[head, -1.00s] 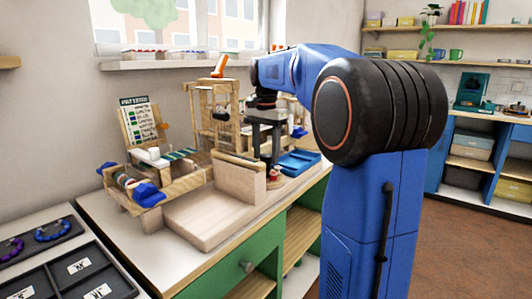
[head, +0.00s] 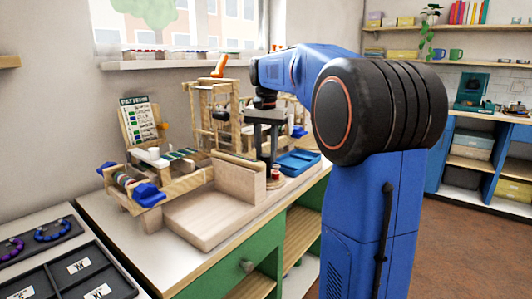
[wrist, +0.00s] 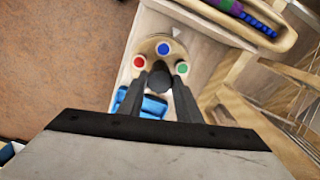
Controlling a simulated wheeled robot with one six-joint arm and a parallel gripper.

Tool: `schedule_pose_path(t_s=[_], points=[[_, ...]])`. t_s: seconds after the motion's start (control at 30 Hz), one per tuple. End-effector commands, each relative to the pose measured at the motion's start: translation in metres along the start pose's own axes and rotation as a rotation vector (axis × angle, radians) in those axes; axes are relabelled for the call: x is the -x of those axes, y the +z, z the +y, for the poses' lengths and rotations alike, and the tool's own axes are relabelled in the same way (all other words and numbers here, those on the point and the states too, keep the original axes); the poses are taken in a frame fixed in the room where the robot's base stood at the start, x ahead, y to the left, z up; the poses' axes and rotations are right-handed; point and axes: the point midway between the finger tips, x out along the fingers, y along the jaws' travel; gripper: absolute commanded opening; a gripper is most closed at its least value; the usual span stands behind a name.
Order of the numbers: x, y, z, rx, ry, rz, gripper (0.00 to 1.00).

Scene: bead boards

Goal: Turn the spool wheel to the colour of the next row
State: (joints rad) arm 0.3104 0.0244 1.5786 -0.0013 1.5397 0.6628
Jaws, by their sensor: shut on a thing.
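The spool wheel (wrist: 146,45) is a round wooden disc with a dark knob (wrist: 160,80) near its centre. A blue spool (wrist: 164,48), a red spool (wrist: 139,62) and a green spool (wrist: 181,68) show on it. The blue spool is the one nearest a small pale pointer mark. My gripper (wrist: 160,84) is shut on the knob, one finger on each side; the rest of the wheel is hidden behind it. In the head view, a red spool (head: 275,172) shows beside my gripper. The pattern card (head: 139,120) stands upright at the left, too small to read.
A wooden loom frame with blue ends (head: 147,194) stands left of a pale wooden box (head: 238,180). A blue tray (head: 299,161) lies right of my gripper. A tall wooden rack (head: 213,110) stands behind. Dark trays (head: 75,270) are at the front left.

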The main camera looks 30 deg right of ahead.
Motion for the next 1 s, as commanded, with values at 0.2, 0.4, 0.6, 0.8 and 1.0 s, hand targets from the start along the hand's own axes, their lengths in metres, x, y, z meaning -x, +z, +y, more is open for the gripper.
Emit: schedule_pose_path(t_s=[0.2,0.4,0.6,0.8,1.0], points=[[0.0002,0.0001,-0.0001,0.204,0.000,0.001,0.09],[0.0003,0.0001,-0.0001,0.394,0.000,0.001,0.09],[0.0003,0.0001,-0.0001,0.582,-0.001,0.002,0.09],[0.0003,0.0001,-0.0001,0.751,0.000,0.002,0.09],[0.0003,0.0000,-0.0001,0.879,0.000,0.002,0.09]])
